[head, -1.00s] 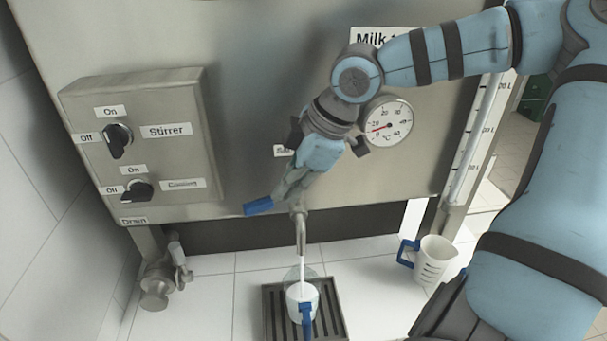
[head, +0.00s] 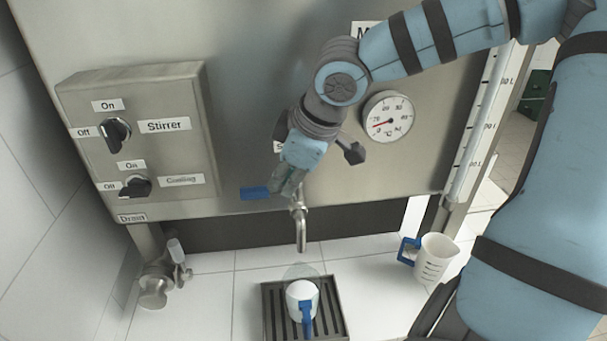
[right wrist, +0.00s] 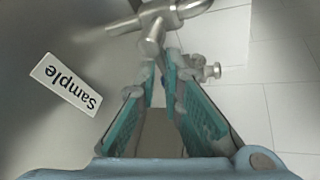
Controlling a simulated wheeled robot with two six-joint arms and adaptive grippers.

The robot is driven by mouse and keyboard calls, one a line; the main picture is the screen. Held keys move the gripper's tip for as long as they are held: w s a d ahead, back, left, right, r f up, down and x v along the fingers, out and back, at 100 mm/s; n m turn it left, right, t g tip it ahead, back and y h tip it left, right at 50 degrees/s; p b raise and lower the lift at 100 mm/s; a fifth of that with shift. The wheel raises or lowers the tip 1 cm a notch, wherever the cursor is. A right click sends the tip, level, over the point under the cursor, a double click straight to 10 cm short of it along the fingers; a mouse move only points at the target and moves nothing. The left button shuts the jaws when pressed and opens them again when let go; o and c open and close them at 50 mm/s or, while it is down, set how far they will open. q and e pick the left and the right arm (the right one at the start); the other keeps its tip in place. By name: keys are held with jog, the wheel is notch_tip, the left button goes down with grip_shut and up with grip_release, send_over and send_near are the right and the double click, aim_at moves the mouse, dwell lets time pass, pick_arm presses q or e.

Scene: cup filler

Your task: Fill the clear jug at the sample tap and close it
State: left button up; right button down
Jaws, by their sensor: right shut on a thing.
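The sample tap (head: 301,225) sticks out below the tank front, and no stream shows under its spout. Its blue lever (head: 255,193) points left and lies about level. My right gripper (head: 287,186) is shut on the lever near the tap body. My left gripper is out of view.
The jug stands on a dark drain grate (head: 273,318). A white measuring jug (head: 436,260) with a blue handle stands to the right. A switch box (head: 140,140) and dial gauge (head: 388,117) are on the tank. A drain valve (head: 160,285) is lower left.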

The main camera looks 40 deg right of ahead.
jog(key=shift+s+a+f+m, duration=0.1)
jog(key=shift+s+f+m, duration=0.15)
jog(key=shift+f+m, duration=0.15)
jog(key=c, duration=1.8)
grip_release()
jog(key=shift+o, duration=0.8)
jog(key=shift+w, duration=0.2)
jog(key=shift+w+d, duration=0.5)
jog(key=shift+w, duration=0.25)
jog(key=v, duration=0.7)
jog(key=shift+r, duration=0.2)
